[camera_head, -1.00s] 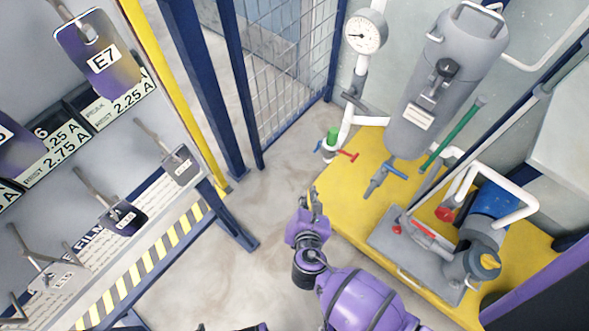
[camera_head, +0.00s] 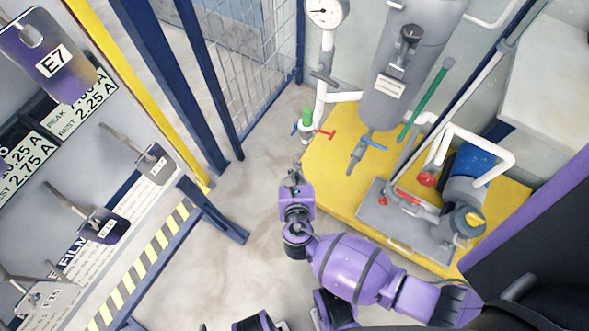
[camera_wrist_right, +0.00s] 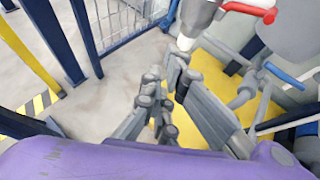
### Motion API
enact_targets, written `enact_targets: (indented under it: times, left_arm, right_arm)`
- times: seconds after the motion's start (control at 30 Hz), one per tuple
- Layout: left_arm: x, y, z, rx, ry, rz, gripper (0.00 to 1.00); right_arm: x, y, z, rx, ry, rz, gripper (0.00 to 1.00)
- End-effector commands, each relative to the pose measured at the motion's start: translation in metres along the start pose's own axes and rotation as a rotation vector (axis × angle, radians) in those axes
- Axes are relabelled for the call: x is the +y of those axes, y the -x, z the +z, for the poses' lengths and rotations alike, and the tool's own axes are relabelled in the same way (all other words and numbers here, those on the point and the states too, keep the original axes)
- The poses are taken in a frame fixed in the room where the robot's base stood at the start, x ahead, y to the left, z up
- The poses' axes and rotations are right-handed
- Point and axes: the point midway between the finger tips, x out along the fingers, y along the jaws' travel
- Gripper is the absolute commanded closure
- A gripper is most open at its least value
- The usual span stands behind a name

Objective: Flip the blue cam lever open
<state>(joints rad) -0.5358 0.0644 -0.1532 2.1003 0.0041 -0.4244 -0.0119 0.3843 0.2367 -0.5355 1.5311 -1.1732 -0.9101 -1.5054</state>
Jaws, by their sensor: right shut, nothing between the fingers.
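A small blue lever (camera_head: 295,128) sticks out on the left of a green-topped fitting (camera_head: 307,117) at the foot of the white pipe. A red lever (camera_head: 325,134) sticks out on its right and also shows in the wrist view (camera_wrist_right: 250,11). My right gripper (camera_head: 294,174) is shut and empty, below the fitting and apart from it in the head view. Its fingers (camera_wrist_right: 168,80) point toward the white pipe end (camera_wrist_right: 187,42) in the wrist view. My left gripper is not in view.
A blue handle (camera_head: 372,143) sits on the outlet under the grey tank (camera_head: 395,75). A pump on a grey plate (camera_head: 385,220) stands on the yellow platform (camera_head: 335,190). A blue-framed mesh fence (camera_head: 250,70) and a hook rack (camera_head: 165,225) stand left. Floor between is clear.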

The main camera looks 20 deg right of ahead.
Motion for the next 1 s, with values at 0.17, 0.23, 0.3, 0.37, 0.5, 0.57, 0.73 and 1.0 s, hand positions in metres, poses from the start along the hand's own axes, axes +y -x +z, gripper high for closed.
enact_targets:
  times: [0.17, 0.23, 0.3, 0.37, 0.5, 0.57, 0.73, 1.0]
  left_arm:
    - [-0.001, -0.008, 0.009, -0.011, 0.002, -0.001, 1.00]
    - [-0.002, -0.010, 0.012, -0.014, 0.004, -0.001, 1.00]
    - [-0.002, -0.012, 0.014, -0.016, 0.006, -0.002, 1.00]
    - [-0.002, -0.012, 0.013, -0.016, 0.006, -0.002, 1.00]
    - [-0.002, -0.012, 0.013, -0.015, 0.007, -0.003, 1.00]
    - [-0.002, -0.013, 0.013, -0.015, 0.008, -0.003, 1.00]
    - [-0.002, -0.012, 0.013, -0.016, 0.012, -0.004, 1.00]
    - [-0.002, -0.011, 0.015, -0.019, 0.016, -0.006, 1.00]
  right_arm:
    - [0.000, -0.042, -0.001, -0.001, 0.002, -0.001, 1.00]
    - [0.000, -0.056, -0.002, -0.001, 0.003, 0.001, 1.00]
    - [0.000, -0.070, -0.001, -0.001, 0.002, 0.000, 1.00]
    - [0.000, -0.077, 0.006, -0.002, 0.001, 0.000, 1.00]
    - [0.001, -0.091, 0.015, -0.001, 0.000, 0.001, 1.00]
    - [0.001, -0.095, 0.018, -0.001, 0.001, 0.001, 1.00]
    - [0.000, -0.099, 0.020, 0.001, 0.001, 0.000, 1.00]
    - [0.000, -0.099, 0.020, 0.000, 0.000, 0.001, 1.00]
